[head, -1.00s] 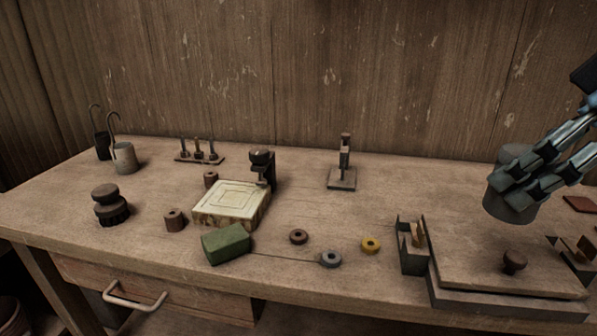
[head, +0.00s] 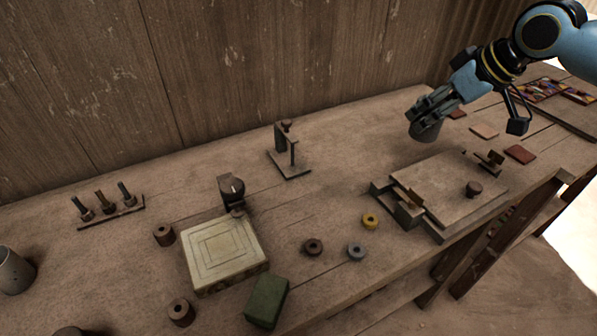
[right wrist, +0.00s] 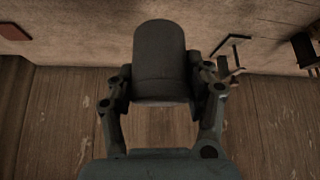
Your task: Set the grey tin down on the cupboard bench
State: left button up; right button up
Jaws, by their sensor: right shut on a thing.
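The grey tin (head: 427,131) is a dark grey cylinder at the right back of the wooden bench (head: 340,210). My right gripper (head: 432,106) is shut on it, with the arm coming in from the upper right. In the right wrist view the tin (right wrist: 160,62) sits between the two fingers of the gripper (right wrist: 163,88). The tin appears to be over the bench behind the press board; I cannot tell whether its base touches the top. My left gripper is not in view.
The press board (head: 450,190) with a knob lies in front of the tin. A small stand (head: 289,155) is to its left. Red tiles (head: 520,154) lie to the right. A square pale tile mould (head: 224,254) and green block (head: 266,301) are at front left.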

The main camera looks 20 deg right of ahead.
jog(key=shift+a+f, duration=0.15)
jog(key=shift+a, duration=0.05)
jog(key=w+a+f, duration=0.1)
jog(key=a+f, duration=0.1)
jog(key=a, duration=0.1)
jog(key=w+a+f, duration=0.1)
jog(key=a+f, duration=0.1)
jog(key=a, duration=0.2)
jog(key=w+a+f+p, duration=0.1)
jog(key=a+f, duration=0.1)
jog(key=a, duration=0.2)
jog(key=shift+a+f, duration=0.1)
jog(key=shift+f, duration=0.2)
jog(key=shift+s+f, duration=0.1)
jog(key=shift+f, duration=1.95)
jog(key=shift+f, duration=0.1)
jog(key=o, duration=1.4)
jog(key=shift+c, duration=0.2)
jog(key=v, duration=1.2)
jog(key=shift+p, duration=0.4)
